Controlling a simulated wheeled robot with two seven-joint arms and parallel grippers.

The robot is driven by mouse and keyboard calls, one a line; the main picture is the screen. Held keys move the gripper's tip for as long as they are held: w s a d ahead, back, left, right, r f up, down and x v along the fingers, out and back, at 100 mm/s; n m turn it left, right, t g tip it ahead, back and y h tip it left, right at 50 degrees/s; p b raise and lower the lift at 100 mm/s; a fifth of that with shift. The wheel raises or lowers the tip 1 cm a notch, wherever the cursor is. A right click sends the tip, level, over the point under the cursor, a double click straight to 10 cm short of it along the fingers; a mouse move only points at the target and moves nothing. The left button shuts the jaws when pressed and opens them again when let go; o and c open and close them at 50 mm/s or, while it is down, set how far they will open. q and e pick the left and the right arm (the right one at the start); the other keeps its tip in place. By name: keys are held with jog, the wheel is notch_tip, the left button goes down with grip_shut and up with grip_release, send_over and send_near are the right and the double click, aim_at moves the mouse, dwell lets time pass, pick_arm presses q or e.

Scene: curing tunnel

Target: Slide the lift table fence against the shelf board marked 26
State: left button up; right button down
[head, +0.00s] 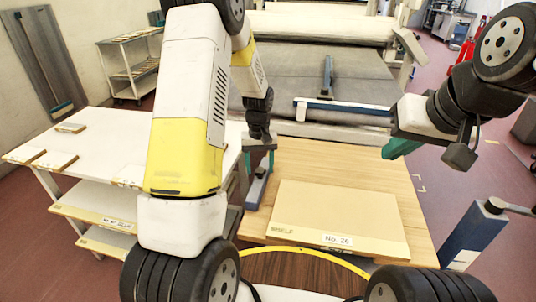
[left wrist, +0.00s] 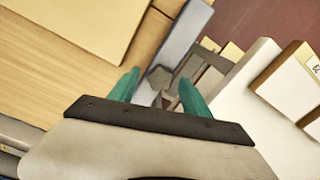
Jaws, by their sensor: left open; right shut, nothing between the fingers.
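The shelf board marked No 26 (head: 340,212) lies flat on the wooden lift table top (head: 390,165). The fence, a blue-grey bar (head: 256,190), stands along the table's left edge, with a strip of bare wood between it and the board. The left wrist view also shows the fence (left wrist: 182,35) apart from the board (left wrist: 85,22). My left gripper (left wrist: 160,88) is open above the fence, its green fingers either side of a dark grey knob (left wrist: 160,76); contact cannot be told. My right gripper (head: 402,148) is shut and empty above the table's right side.
A white table (head: 105,135) with several small boards stands close at left. A blue post (head: 475,238) with a dark knob stands at front right. A blue bar (head: 345,108) crosses the conveyor (head: 300,72) behind. A yellow curved edge (head: 300,248) lies in front.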

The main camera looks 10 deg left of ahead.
pick_arm(q)
grip_shut()
dwell(1.4)
